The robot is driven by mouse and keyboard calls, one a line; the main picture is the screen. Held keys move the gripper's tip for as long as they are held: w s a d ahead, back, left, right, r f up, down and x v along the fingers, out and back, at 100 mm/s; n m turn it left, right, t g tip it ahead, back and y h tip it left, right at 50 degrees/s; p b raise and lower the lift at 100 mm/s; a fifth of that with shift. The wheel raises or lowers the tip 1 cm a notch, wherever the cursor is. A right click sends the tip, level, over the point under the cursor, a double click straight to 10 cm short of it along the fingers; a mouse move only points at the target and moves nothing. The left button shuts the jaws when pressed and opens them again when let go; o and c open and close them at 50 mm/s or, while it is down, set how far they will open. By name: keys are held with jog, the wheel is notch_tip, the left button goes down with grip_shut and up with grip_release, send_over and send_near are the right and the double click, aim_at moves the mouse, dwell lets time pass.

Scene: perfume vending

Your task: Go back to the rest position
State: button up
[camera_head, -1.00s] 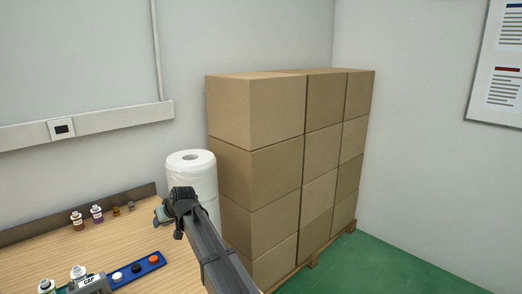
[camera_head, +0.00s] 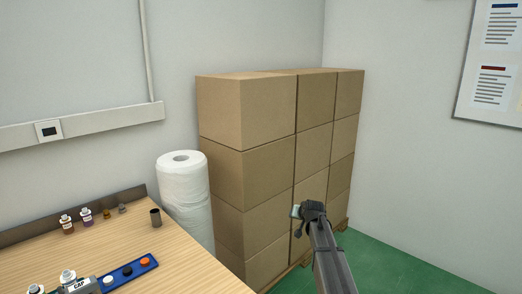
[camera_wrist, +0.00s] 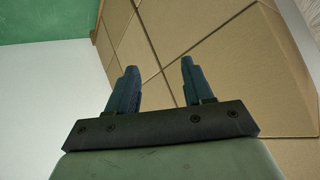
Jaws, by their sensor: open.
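My gripper (camera_wrist: 156,85) is open in the wrist view, with its two dark fingers apart and nothing between them. In the head view my gripper (camera_head: 297,212) is at the end of my dark arm, in front of the lower part of the stacked boxes (camera_head: 247,112). It is clear of the wooden table and to the right of it. The boxes also show behind the fingers in the wrist view (camera_wrist: 225,60).
A white paper roll (camera_head: 183,190) stands between the table (camera_head: 190,262) and the boxes. Green floor (camera_head: 385,265) is open at right.

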jog(key=s+d+f+m+h, duration=0.2)
jog(key=d, duration=1)
jog(key=s+d+f+m+h, duration=0.1)
jog(key=d+f+m, duration=0.1)
jog(key=d, duration=0.9)
jog(key=s+d+f+m, duration=0.1)
jog(key=s+d+f, duration=0.4)
jog(key=d+f, duration=0.2)
jog(key=s+a+f+n+g+y, duration=0.1)
jog(key=s+a+f+g, duration=0.2)
jog(key=s+a+f, duration=0.45)
jog(key=s+a+f+n+g, duration=0.15)
jog(key=s+a+f, duration=0.35)
jog(key=s+f, duration=0.6)
jog(key=s+a+f+n+g+y, duration=0.1)
jog(key=s+a+f+g, duration=0.3)
jog(key=s+a+f, duration=0.4)
jog(key=s+a+f+n+g, duration=0.1)
jog(key=s+a+f+g, duration=0.1)
jog(key=s, duration=1)
jog(key=s+a+f+n+g, duration=0.1)
jog(key=s+a+f+g, duration=0.1)
jog(key=s, duration=1.1)
jog(key=s+a+f+n+g, duration=0.1)
jog(key=s+a+f+g, duration=0.2)
jog(key=s, duration=0.9)
jog(key=shift+s+a+g+h, duration=0.15)
jog(key=shift+a+g+h, duration=0.15)
jog(key=shift+a+g, duration=0.3)
